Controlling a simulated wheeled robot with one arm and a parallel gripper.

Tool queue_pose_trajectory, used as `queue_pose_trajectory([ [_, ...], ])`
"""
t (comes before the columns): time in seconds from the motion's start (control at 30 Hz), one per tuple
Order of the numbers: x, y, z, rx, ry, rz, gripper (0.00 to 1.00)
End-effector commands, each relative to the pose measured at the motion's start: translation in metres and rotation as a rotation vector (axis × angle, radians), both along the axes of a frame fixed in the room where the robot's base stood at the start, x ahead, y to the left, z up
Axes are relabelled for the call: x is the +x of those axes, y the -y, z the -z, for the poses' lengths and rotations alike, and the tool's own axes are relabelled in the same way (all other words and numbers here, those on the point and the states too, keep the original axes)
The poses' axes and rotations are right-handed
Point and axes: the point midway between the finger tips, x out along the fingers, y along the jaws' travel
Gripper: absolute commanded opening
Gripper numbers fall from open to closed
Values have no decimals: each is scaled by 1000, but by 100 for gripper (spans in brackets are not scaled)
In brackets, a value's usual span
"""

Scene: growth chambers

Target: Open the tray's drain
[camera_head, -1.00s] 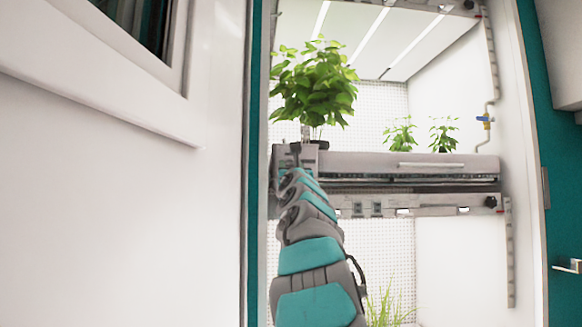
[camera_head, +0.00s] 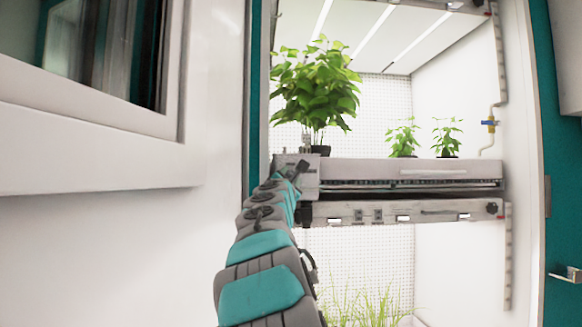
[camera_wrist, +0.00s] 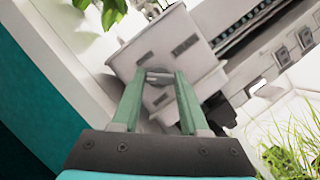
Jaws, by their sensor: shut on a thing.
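The tray (camera_head: 400,172) is a long grey shelf across the chamber, with plants on it. A pale grey box (camera_head: 308,180) sits at its left front end; in the wrist view the box (camera_wrist: 185,50) fills the upper middle, seen tilted. My gripper (camera_wrist: 162,76) has its two green fingers on either side of a small grey handle (camera_wrist: 158,77) on the box front and is shut on it. The fingers partly hide the handle, and I cannot tell whether the drain is open or shut. In the head view my arm hides the contact.
A leafy plant (camera_head: 315,88) stands above the box, with small plants (camera_head: 403,138) to the right. Grass (camera_head: 365,305) grows below. The white door (camera_head: 110,240) is close on the left of my arm. A blue-handled valve (camera_head: 489,123) is on the right wall.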

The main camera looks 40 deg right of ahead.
Motion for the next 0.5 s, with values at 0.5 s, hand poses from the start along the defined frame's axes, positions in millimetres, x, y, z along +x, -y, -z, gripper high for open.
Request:
queue_pose_trajectory([
  [0.5,2,-2,-4,417,256,-3,0],
])
